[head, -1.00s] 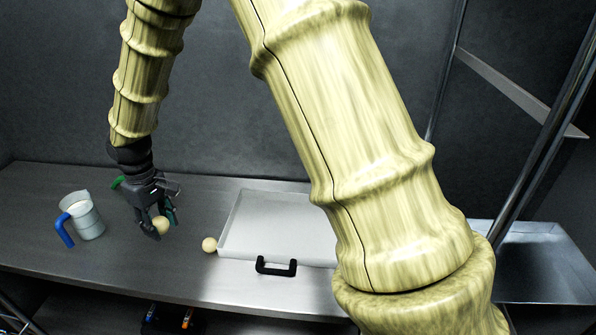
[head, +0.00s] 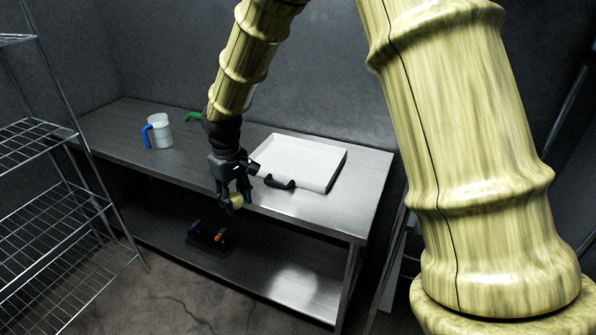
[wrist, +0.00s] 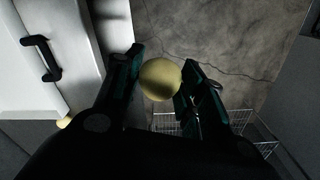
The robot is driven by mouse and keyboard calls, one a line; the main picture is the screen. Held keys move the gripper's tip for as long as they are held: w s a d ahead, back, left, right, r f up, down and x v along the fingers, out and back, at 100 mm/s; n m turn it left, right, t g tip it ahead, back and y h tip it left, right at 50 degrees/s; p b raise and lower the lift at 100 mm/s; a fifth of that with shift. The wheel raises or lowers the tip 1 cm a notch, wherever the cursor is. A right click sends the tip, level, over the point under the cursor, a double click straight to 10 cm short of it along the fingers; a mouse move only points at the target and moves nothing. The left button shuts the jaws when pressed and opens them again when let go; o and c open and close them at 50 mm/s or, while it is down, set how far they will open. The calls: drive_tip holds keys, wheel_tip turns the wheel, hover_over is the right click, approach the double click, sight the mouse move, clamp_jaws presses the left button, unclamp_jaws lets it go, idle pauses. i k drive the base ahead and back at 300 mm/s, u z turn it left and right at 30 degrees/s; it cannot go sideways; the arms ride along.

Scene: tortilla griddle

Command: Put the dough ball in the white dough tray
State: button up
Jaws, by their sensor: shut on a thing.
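My gripper (head: 234,200) is shut on a pale yellow dough ball (head: 237,201), held in front of the table's front edge. In the wrist view the dough ball (wrist: 160,79) sits between the two fingertips, with floor beyond it. The white dough tray (head: 308,150) lies on the table, right of and behind my gripper in the head view. It also shows at the left of the wrist view (wrist: 25,80). A second dough ball (wrist: 63,122) is partly visible beside the tray in the wrist view; my gripper seems to hide it in the head view.
The tray has a black handle (head: 279,183) at its front. A jug with a blue handle (head: 160,133) and a green-handled thing (head: 193,117) are on the metal table (head: 345,205). A dark caddy (head: 210,240) sits on the lower shelf. A wire rack (head: 45,180) stands left.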

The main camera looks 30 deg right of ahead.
sight(281, 159)
drive_tip(key=u, duration=0.45)
drive_tip(key=i, duration=2.7)
drive_tip(key=z, duration=2.3)
